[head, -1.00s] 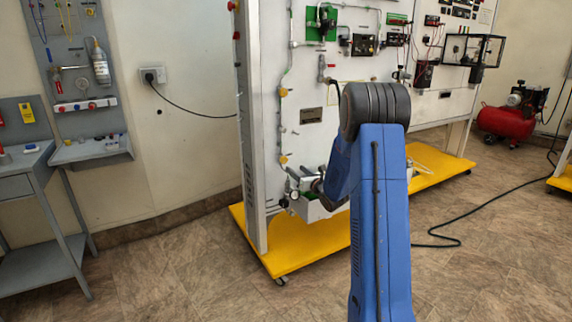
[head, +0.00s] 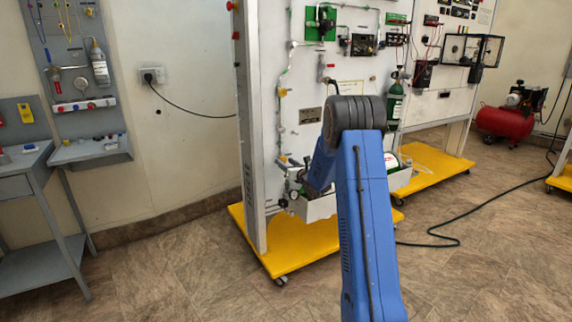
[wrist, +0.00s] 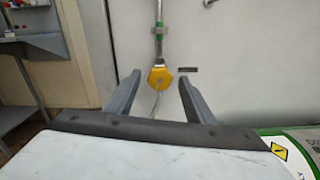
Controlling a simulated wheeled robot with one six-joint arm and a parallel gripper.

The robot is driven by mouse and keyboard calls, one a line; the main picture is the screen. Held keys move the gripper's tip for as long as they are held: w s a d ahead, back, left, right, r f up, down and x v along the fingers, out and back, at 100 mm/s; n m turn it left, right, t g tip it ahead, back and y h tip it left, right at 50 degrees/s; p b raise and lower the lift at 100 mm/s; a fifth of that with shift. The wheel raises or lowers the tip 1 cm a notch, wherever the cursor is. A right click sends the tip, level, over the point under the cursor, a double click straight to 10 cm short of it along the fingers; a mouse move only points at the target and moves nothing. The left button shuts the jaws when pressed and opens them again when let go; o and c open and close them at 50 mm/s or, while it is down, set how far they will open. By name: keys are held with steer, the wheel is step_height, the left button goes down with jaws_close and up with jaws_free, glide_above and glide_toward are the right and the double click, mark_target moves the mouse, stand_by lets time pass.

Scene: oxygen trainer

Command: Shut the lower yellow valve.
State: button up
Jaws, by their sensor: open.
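The lower yellow valve (head: 282,159) is a small knob on the pipe at the left of the white panel, above a gauge. A yellow knob (wrist: 160,78), apparently this valve, shows in the wrist view below a green-banded pipe. My gripper (wrist: 159,79) is open and empty. Its two dark fingers frame the knob left and right in that view, and no contact shows. The distance from fingertips to knob is hard to judge. In the head view my blue arm hides most of the gripper. Another yellow valve (head: 282,92) sits higher on the same pipe.
A round gauge (head: 294,194) and a grey tray (head: 320,208) sit low on the panel. A green cylinder (wrist: 290,150) with a label is close at the wrist view's lower right. The yellow base (head: 290,245) juts out at floor level.

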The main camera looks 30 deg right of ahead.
steer(key=c, duration=1.1)
steer(key=shift+o, duration=0.2)
steer(key=shift+m, duration=0.3)
steer(key=m, duration=0.4)
steer(key=shift+m, duration=0.3)
steer(key=m, duration=0.5)
steer(key=shift+m, duration=0.4)
steer(key=o, duration=1.1)
steer(key=shift+c, duration=0.2)
